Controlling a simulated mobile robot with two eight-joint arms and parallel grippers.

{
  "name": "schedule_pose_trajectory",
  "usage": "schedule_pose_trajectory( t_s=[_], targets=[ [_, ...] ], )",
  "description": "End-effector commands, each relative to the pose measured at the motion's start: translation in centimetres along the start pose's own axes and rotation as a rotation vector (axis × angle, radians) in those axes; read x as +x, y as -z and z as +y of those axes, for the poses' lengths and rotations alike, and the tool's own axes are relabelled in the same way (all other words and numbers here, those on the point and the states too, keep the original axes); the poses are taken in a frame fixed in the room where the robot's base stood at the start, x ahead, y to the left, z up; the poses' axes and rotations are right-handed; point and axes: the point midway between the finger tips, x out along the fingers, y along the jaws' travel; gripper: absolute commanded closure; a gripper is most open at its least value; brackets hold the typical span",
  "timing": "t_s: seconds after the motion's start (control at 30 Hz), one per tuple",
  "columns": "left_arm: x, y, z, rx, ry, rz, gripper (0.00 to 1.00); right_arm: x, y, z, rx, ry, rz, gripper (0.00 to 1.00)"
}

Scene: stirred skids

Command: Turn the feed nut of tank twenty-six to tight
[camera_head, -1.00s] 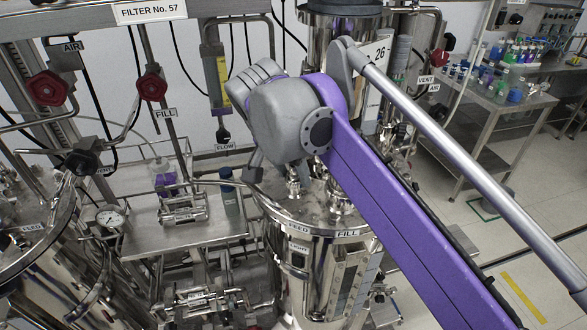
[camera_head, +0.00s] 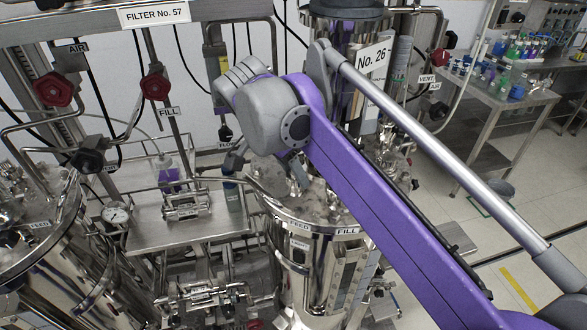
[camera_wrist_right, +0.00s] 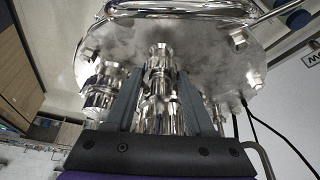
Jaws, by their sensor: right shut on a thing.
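Tank twenty-six (camera_head: 310,262) is a polished steel vessel with a "No. 26" sign (camera_head: 375,57) behind it and FEED (camera_head: 299,229) and FILL labels on its rim. My right gripper (camera_head: 298,180) reaches down to the lid fittings near the FEED label, partly hidden by my purple arm and grey wrist. In the right wrist view, its two grey fingers (camera_wrist_right: 159,85) are on either side of a ribbed steel nut (camera_wrist_right: 158,88), shut on it. It appears to be the feed nut; its turn position cannot be read. My left gripper is not in view.
Another fitting (camera_wrist_right: 100,92) stands close beside the held one. A neighbouring steel tank (camera_head: 55,250) is at left. Red valve knobs (camera_head: 52,89) hang on pipes. A bottle trolley (camera_head: 500,92) stands at back right.

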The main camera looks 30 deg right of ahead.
Motion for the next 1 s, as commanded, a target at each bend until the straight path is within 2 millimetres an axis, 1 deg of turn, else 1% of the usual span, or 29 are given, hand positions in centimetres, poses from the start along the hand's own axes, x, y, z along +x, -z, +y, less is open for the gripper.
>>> schedule_pose_trajectory(
  t_s=[0.5, 0.53, 0.6, 0.67, 0.7, 1.0],
  targets=[
    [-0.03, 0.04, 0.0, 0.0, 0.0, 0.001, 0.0, 0.02, -0.03, -0.01, 0.011, -0.004, -0.001, 1.0],
    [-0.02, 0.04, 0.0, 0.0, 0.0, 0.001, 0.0, 0.02, -0.04, -0.01, 0.011, -0.004, -0.001, 0.41],
    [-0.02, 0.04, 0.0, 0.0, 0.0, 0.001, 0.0, 0.03, -0.04, -0.01, 0.011, -0.004, -0.001, 0.28],
    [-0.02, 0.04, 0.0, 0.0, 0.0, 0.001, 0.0, 0.03, -0.03, -0.01, 0.01, -0.004, -0.001, 0.17],
    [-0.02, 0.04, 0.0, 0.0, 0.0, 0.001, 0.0, 0.03, -0.03, 0.0, 0.01, -0.004, -0.001, 0.16],
    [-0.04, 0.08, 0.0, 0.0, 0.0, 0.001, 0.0, -0.24, -0.02, -0.01, 0.009, -0.003, -0.001, 0.16]
  ],
)
